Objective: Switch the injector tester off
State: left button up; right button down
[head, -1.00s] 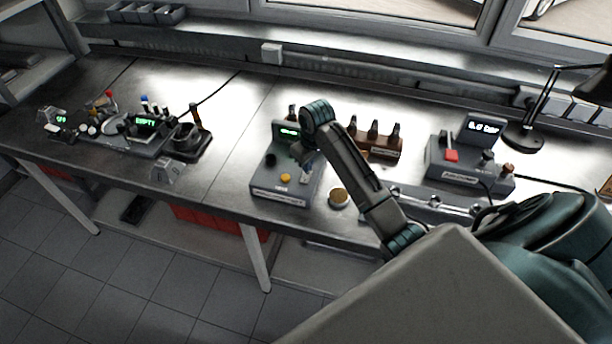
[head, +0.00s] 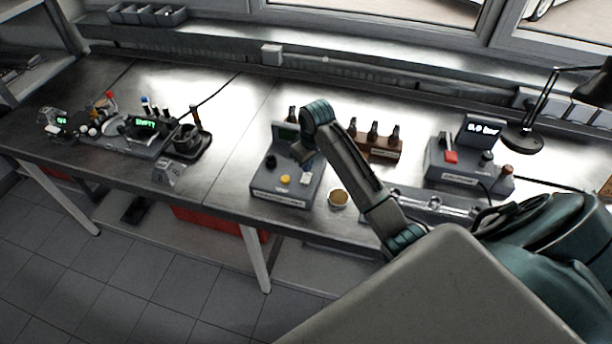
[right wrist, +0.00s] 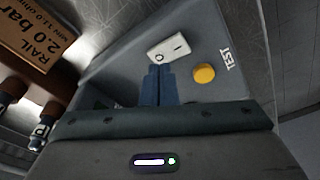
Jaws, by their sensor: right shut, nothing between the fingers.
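The injector tester (head: 262,188) is a grey box on the bench with a small upright screen (head: 287,131), which looks dark. Its top carries a black knob (head: 271,161), a yellow button (head: 285,180) and a white rocker switch (head: 306,178). The right wrist view shows the rocker (right wrist: 168,47) with a circle and a bar, and the yellow button (right wrist: 204,73) beside "TEST". My right gripper (right wrist: 158,68) is shut and empty, its tips at the circle end of the rocker; contact is hard to tell. My left gripper is not in view.
A brown rack with injectors (head: 384,146) stands close behind the tester; a round tin (head: 338,198) sits to its right. Another grey device with a red switch (head: 451,156) is further right. Scales and small tools (head: 147,124) are at left.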

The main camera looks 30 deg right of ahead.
aim_at(308, 175)
jog(key=shift+r, duration=0.8)
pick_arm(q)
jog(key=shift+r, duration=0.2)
pick_arm(e)
jog(key=shift+r, duration=1.95)
